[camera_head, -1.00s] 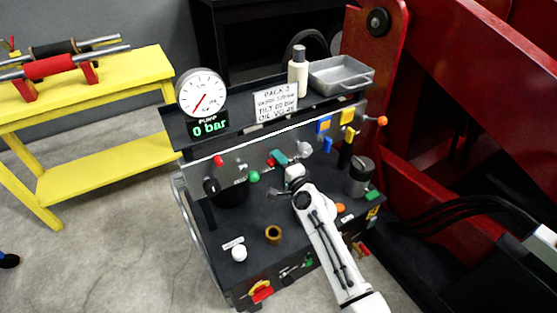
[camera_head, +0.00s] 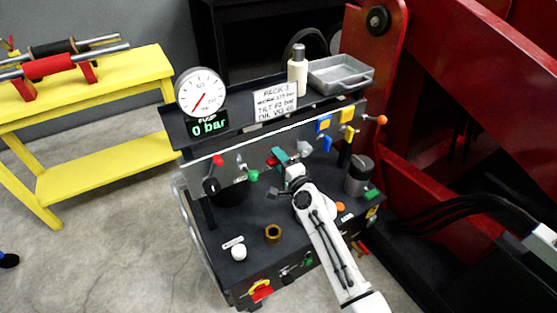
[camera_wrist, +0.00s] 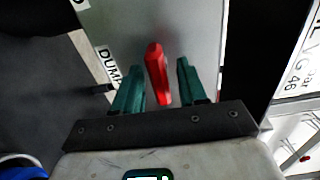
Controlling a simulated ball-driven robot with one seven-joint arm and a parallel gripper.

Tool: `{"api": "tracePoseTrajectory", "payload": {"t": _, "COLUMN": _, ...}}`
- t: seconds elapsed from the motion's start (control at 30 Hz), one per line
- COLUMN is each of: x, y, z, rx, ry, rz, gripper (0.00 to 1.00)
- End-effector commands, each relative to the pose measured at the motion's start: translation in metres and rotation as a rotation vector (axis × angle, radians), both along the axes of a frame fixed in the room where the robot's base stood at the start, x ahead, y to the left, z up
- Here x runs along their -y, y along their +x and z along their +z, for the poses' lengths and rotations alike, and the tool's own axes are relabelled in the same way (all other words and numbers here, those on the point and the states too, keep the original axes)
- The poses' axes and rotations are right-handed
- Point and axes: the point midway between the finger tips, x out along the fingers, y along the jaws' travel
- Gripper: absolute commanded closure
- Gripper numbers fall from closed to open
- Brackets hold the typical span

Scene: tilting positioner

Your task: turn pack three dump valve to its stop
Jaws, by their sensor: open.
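The dump valve shows as a red lever handle (camera_wrist: 157,72) on the grey panel in the wrist view, with a partly readable "DUMP" label (camera_wrist: 107,64) to its left. In the head view a bit of the red handle (camera_head: 271,161) shows beside my gripper. My gripper (camera_wrist: 158,84) is open, its two teal fingers on either side of the handle, with a gap visible on each side. In the head view my gripper (camera_head: 279,155) is at the panel of the black console. The valve's body and pivot are not clear.
The pump gauge (camera_head: 201,93) reads 0 bar, above the panel on the left. A "PACK 3" sign (camera_head: 275,101), a white bottle (camera_head: 297,68) and a grey tray (camera_head: 340,78) are along the top. A green knob (camera_head: 253,176) and blue and yellow handles flank my gripper.

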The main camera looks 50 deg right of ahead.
Motion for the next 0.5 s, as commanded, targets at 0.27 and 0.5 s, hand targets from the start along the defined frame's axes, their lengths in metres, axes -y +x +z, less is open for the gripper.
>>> {"api": "tracePoseTrajectory", "payload": {"t": 0.27, "x": -0.011, "y": -0.038, "z": -0.002, "rx": -0.004, "ry": -0.001, "rz": -0.001, "gripper": 0.58}}
{"api": "tracePoseTrajectory", "payload": {"t": 0.5, "x": -0.022, "y": -0.079, "z": -0.001, "rx": -0.002, "ry": 0.001, "rz": 0.000, "gripper": 0.58}}
